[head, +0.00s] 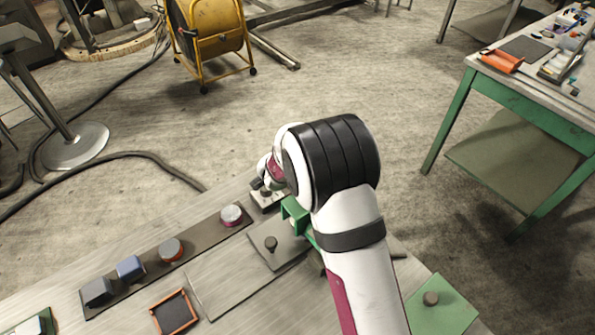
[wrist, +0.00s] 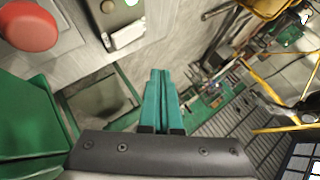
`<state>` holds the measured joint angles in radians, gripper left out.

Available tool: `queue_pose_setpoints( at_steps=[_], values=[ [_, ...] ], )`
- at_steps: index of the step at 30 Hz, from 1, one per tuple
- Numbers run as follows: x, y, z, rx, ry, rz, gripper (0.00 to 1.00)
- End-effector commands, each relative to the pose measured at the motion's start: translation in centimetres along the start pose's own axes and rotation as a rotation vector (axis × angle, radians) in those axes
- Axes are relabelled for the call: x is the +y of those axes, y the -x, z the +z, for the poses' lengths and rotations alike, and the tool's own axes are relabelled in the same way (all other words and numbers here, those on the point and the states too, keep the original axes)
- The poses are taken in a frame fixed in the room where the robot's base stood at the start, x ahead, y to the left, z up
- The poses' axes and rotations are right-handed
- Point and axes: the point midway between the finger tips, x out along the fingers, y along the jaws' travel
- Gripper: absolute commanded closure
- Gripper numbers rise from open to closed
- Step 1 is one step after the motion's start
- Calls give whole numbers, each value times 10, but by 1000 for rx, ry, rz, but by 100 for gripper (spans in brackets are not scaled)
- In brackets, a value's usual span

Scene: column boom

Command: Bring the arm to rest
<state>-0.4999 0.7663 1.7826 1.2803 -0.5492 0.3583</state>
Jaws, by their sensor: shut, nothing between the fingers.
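My gripper (wrist: 158,90) shows in the wrist view with its two teal fingers together and nothing between them. It is in the air with the bench's edge and things below and to the left. In the head view my white and black arm reaches over the bench (head: 222,283) from the lower right. Its bulky black-banded joint hides the fingers there. A green bracket (head: 295,212) stands on the bench close beside the arm; I cannot tell if they touch.
A red button (wrist: 28,27) shows in the wrist view. A green-legged table (head: 530,92) stands right; open floor lies beyond.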

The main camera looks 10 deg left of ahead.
Motion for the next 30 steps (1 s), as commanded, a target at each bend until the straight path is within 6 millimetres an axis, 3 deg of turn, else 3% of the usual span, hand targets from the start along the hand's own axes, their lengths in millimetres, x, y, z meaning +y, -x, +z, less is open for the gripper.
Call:
queue_pose_setpoints(
  at_steps=[13,16,17,20,21,23,24,27,30],
  values=[
    [-1,1,-1,-2,0,-1,100],
    [-12,20,-10,-72,9,-23,100],
    [-16,33,-16,-120,20,-34,100],
    [-12,110,-36,-342,111,-52,100],
    [5,148,-42,-434,168,-34,100],
    [41,202,-47,-549,250,21,100],
    [68,234,-49,-609,297,70,100],
    [136,301,-52,-716,373,211,100],
    [190,347,-51,-774,403,342,100]
  ],
)
